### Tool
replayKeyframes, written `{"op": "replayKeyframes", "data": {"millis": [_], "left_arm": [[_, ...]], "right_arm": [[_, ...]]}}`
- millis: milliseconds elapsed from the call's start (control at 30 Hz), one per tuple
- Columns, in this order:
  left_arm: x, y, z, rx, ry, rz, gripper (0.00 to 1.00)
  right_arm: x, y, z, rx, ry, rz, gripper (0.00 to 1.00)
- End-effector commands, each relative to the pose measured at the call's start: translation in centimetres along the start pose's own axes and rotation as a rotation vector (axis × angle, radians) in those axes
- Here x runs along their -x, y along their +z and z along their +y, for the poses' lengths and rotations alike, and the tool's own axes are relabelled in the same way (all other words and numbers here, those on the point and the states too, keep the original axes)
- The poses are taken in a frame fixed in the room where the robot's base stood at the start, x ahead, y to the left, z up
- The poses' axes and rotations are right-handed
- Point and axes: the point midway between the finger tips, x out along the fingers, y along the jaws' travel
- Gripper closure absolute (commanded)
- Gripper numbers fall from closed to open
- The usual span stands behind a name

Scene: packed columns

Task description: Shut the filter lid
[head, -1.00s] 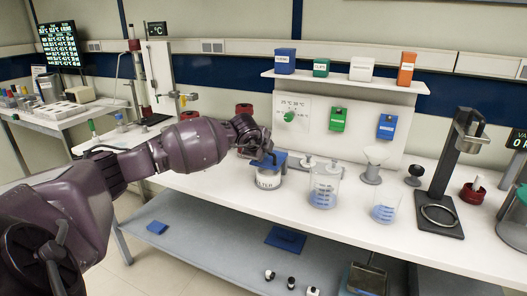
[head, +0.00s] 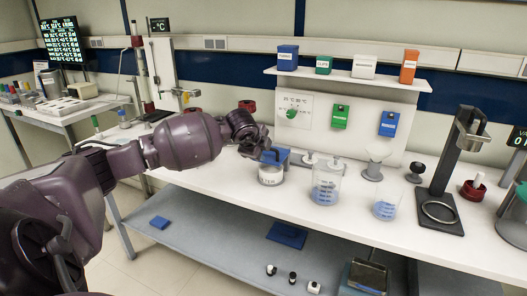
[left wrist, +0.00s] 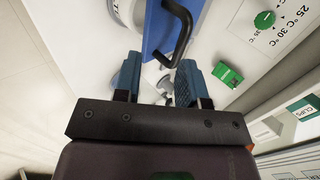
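The filter is a white pot (head: 270,175) near the front edge of the bench, with a blue lid (head: 279,156) at its top. My left gripper (head: 257,148) is just above and behind the lid and covers part of it, so the lid's exact angle is hard to tell. In the left wrist view the blue lid (left wrist: 153,28) carries a bent black handle (left wrist: 184,27). My left gripper (left wrist: 158,82) is open there, its two blue-padded fingers apart and the handle just beyond their tips. My right gripper is not in view.
Right of the filter stand a clear beaker (head: 326,184), a small beaker (head: 386,206), a funnel (head: 374,160) and a black stand (head: 437,200). A back panel holds green and blue boxes. A lower shelf (head: 215,225) runs under the bench.

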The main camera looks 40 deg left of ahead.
Motion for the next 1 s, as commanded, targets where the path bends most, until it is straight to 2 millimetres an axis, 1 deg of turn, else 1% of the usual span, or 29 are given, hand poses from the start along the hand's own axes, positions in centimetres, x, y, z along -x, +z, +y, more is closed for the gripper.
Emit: {"op": "replayKeyframes", "data": {"millis": [33,200,300,400,567,1000], "left_arm": [[1.5,0.1,-0.4,-0.001,-0.007,0.0,0.62],[4.3,0.0,-0.5,-0.001,-0.012,0.001,0.62],[5.5,0.0,-0.5,0.0,-0.012,0.002,0.62],[6.2,0.0,-0.4,0.001,-0.011,0.002,0.62],[6.7,0.0,-0.5,0.002,-0.012,0.002,0.62],[6.7,0.0,-0.5,0.002,-0.014,0.002,0.62]], "right_arm": [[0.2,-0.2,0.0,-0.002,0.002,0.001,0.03],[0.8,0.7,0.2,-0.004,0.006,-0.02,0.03],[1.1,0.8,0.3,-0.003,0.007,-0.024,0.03],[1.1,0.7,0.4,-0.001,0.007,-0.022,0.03],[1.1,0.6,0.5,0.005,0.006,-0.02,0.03],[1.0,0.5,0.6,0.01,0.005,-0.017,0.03]]}}
